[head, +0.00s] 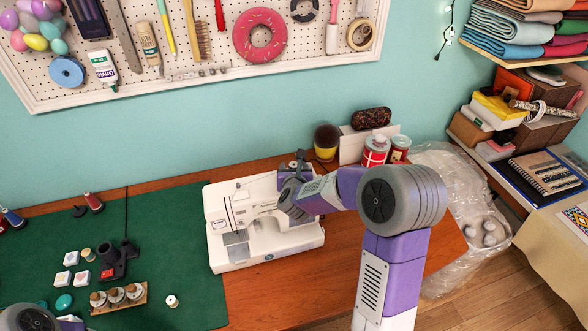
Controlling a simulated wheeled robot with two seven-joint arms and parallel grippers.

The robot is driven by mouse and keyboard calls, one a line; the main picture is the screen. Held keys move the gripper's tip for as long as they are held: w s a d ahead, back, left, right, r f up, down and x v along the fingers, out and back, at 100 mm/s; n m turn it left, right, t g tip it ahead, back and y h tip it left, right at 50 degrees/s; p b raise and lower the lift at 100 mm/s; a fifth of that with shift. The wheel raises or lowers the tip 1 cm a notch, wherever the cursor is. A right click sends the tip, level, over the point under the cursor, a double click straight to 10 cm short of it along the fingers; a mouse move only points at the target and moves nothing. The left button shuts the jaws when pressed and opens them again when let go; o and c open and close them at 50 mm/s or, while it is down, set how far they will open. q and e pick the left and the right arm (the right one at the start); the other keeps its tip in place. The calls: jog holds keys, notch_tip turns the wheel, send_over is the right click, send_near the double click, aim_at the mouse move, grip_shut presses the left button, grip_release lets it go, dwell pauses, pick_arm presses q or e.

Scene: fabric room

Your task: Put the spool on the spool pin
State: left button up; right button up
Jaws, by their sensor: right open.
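The white sewing machine (262,247) stands on the wooden table. My right arm reaches over it from the front right, and my right gripper (296,162) is at the top back of the machine, small and dark. It is open. The spool pin cannot be made out; the gripper and wrist cover that part of the machine top. A small light spool (171,301) stands upright on the green mat, apart from both grippers. Whether another spool is at the right gripper cannot be told. Part of my left arm shows at the lower left corner; its gripper is out of view.
A wooden rack (119,298) with several spools, a black tool (117,260) and small white blocks lie on the green mat (200,205). Red tins (375,150) and a dark yellow-banded jar (327,142) stand behind the machine. The table in front of the machine is clear.

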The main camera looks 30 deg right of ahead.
jog(key=v, duration=0.7)
jog(key=shift+s, duration=0.25)
jog(key=shift+a+r, duration=0.1)
